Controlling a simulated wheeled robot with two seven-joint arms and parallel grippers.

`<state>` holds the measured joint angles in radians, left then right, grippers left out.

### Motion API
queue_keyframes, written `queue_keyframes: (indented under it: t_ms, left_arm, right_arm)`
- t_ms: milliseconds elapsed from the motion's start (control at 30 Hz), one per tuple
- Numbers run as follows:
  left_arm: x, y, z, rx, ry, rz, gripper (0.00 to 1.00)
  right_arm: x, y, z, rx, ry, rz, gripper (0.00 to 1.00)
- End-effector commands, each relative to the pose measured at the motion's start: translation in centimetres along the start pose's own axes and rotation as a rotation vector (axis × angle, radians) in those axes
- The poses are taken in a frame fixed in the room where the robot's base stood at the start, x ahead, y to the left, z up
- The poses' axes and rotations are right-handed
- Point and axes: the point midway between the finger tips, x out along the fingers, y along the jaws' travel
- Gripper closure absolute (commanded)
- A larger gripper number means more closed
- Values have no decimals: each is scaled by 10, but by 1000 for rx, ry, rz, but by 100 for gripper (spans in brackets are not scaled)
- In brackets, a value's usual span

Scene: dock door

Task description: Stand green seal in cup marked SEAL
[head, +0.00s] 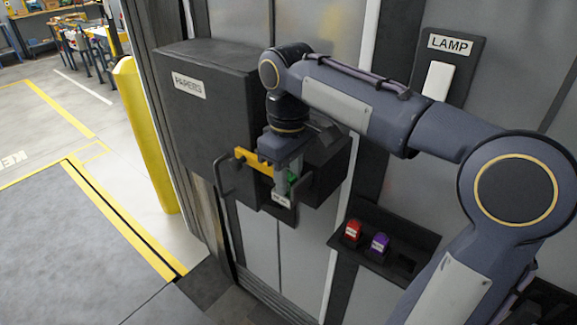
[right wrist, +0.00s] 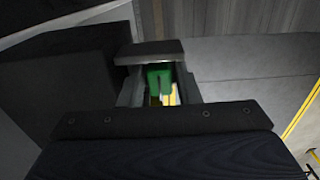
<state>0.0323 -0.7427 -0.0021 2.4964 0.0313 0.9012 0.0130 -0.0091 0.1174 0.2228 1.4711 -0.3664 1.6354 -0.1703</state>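My right gripper (head: 287,180) reaches in from the right and points down in front of the dark box side. The green seal (head: 292,178) shows as a small patch by its fingers, mostly hidden. In the right wrist view the green seal (right wrist: 160,77) sits between the two fingers (right wrist: 160,92), which appear to close on it. A dark cup (head: 281,213) with a small white label is directly below the fingertips. Its label is too small to read surely. I cannot tell whether the seal's lower end is inside the cup. My left gripper is not in view.
A dark box marked PAPERS (head: 205,100) is behind the gripper. A yellow bar (head: 252,161) and a dark handle (head: 224,177) are just left of it. A tray (head: 405,239) at lower right holds a red seal (head: 352,231) and a purple seal (head: 379,244). A LAMP panel (head: 450,60) is above.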

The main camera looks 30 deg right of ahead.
Motion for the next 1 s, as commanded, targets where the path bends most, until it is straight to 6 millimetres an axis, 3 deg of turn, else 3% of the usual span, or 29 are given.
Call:
queue_keyframes:
  t_ms: [167, 400, 600, 800, 1000]
  left_arm:
    - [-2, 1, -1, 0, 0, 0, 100]
    - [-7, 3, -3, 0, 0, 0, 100]
    - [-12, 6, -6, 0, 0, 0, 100]
    - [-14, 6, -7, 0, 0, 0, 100]
    - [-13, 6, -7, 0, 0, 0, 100]
  right_arm:
    - [-21, 0, -1, 0, 4, 1, 70]
    - [-74, 0, -1, -1, 5, 1, 70]
    - [-109, 0, -1, -1, 3, 1, 70]
    - [-122, 0, 0, 0, 0, 1, 70]
    - [-119, -1, 6, 7, 16, 2, 70]
